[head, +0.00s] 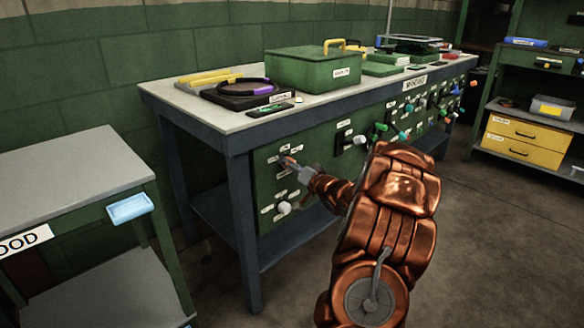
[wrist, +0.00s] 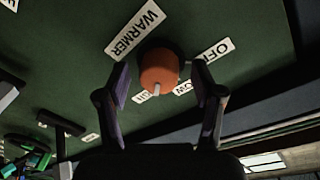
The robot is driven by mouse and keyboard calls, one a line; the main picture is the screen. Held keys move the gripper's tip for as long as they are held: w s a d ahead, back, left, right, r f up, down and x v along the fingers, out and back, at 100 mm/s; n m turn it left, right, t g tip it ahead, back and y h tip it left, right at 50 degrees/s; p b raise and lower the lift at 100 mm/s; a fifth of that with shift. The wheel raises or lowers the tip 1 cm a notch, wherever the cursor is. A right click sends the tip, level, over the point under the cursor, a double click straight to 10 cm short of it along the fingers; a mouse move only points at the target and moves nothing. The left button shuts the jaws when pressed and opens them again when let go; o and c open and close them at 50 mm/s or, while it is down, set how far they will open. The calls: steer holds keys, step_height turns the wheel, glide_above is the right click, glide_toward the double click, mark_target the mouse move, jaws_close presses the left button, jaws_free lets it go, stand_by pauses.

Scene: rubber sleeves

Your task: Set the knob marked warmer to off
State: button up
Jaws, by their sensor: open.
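The warmer knob (wrist: 158,68) is orange with a white pointer and sits on the green panel below the WARMER label (wrist: 135,28) in the wrist view. The pointer faces down the picture, between the LOW label (wrist: 183,88) and a partly hidden one at lower left. The OFF label (wrist: 212,50) is at the knob's upper right. My gripper (wrist: 160,80) is open, with one finger on each side of the knob; I cannot tell if either touches it. In the head view my gripper (head: 296,167) is at the panel's left part and mostly hides the knob.
The green panel (head: 263,182) fronts a workbench and carries several other knobs and levers, including a white knob (head: 284,208) below. A green box (head: 310,70) stands on the bench top. A separate table (head: 70,165) is at left. The floor at right is clear.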

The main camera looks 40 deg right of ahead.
steer(key=shift+c, duration=0.3)
steer(key=c, duration=1.1)
steer(key=n+b, duration=0.2)
steer(key=n, duration=0.5)
steer(key=n+t+y+b, duration=0.1)
steer(key=n+b, duration=0.1)
steer(key=n, duration=0.5)
steer(key=n+y+b, duration=0.1)
steer(key=n+b, duration=0.1)
steer(key=n, duration=0.5)
steer(key=shift+d+f, duration=0.1)
steer(key=shift+f, duration=0.15)
steer(key=shift+n+b, duration=0.3)
steer(key=o, duration=1.2)
steer(key=shift+r, duration=0.1)
steer(key=shift+c, duration=0.2)
